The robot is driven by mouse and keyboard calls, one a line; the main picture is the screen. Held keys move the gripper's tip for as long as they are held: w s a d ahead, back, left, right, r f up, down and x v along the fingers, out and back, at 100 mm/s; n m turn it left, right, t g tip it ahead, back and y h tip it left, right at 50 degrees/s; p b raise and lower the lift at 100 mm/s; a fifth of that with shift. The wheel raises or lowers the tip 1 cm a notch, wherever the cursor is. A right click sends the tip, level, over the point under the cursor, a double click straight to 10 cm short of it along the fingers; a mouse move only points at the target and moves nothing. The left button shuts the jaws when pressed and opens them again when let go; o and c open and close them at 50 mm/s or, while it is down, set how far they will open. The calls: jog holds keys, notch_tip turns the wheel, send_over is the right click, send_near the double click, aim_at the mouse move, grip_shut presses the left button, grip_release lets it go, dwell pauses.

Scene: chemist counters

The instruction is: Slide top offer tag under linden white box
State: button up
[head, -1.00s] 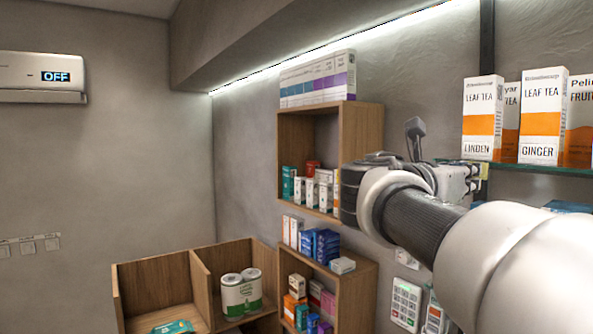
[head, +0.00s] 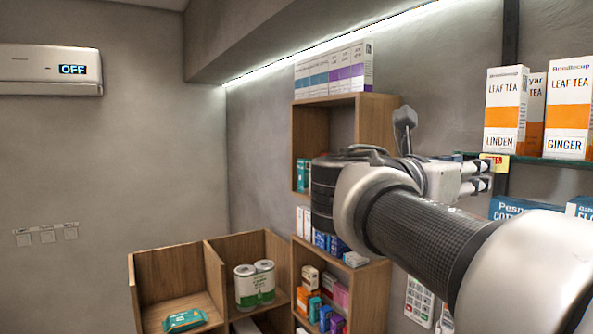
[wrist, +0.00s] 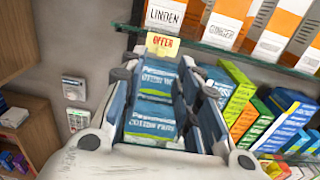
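The linden white box (head: 504,116) stands upright on the upper glass shelf, white with an orange band; its lower front also shows in the wrist view (wrist: 165,17). My gripper (head: 481,176) is just left of and below the tag. In the wrist view its fingers (wrist: 160,72) are spread apart, with the tag beyond the tips and nothing visibly held.
The ginger box (head: 569,112) stands right of linden on the glass shelf (head: 548,162). Blue cotton pads packs (wrist: 152,112) and several coloured boxes sit on the shelf below. A wall keypad (head: 418,300) and wooden cabinets (head: 375,135) lie to the left.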

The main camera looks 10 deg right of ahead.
jog(key=v, duration=0.5)
jog(key=shift+s+a, duration=0.1)
jog(key=shift+a, duration=0.1)
jog(key=s+a+f+m+g+y+b, duration=0.1)
jog(key=s+f+m+y+b, duration=0.3)
jog(key=f, duration=0.8)
jog(key=s+f+m+y+b, duration=0.15)
jog(key=f+b, duration=0.45)
jog(key=f, duration=0.7)
jog(key=s+a+f+m+g+y+b, duration=0.1)
jog(key=s+f+m+y+b, duration=0.3)
jog(key=f, duration=0.8)
jog(key=s+a+f+m+y+b, duration=0.2)
jog(key=a+f+m+b, duration=0.2)
jog(key=f, duration=0.5)
jog(key=s+a+f+m+y+b, duration=0.2)
jog(key=s+a+f+m+b, duration=0.1)
jog(key=f, duration=0.7)
jog(key=s+a+f+m+y+b, duration=0.3)
jog(key=a+f+m+b, duration=0.3)
jog(key=f, duration=0.4)
jog(key=shift+b, duration=0.75)
